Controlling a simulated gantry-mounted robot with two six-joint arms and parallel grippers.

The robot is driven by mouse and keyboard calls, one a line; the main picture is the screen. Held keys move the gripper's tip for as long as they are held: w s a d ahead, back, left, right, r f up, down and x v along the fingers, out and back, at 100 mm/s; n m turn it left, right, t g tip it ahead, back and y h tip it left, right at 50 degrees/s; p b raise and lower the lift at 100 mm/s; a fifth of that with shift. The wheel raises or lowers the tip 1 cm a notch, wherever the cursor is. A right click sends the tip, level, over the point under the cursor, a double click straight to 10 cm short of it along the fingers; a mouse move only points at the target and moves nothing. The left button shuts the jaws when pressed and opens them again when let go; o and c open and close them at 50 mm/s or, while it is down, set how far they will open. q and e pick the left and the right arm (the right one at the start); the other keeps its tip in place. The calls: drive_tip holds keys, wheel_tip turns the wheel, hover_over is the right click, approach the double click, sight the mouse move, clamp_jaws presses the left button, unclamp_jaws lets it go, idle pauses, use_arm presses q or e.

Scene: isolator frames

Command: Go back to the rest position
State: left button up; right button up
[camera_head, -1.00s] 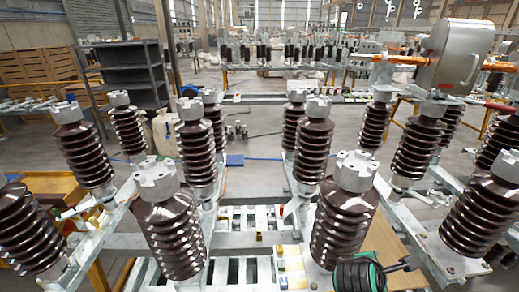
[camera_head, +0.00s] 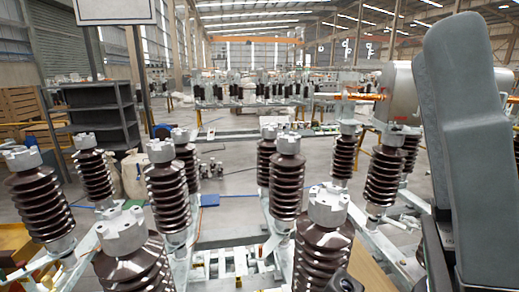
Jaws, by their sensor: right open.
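My right gripper (camera_head: 478,60) stands very close to the camera at the right edge. It shows as large grey finger-like slabs pointing up, with a black part below them. It is open, and I see nothing held in it. It covers part of the grey metal housing (camera_head: 400,90) behind it. My left gripper is not in view.
Brown ribbed insulators with grey caps, such as the near one (camera_head: 322,255), stand on a pale metal frame across the foreground. A dark shelf (camera_head: 100,115) stands at the left. The floor (camera_head: 235,190) shows clear patches beyond the frame.

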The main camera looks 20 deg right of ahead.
drive_tip(key=w+d+f+g+h, duration=0.25)
drive_tip(key=w+f+h, duration=0.25)
drive_tip(key=w+h, duration=0.25)
wheel_tip(320, 180, up, 20)
drive_tip(key=p, duration=2)
drive_tip(key=shift+s+a+r, duration=0.2)
drive_tip(key=shift+a+r, duration=0.05)
drive_tip(key=shift+a, duration=0.15)
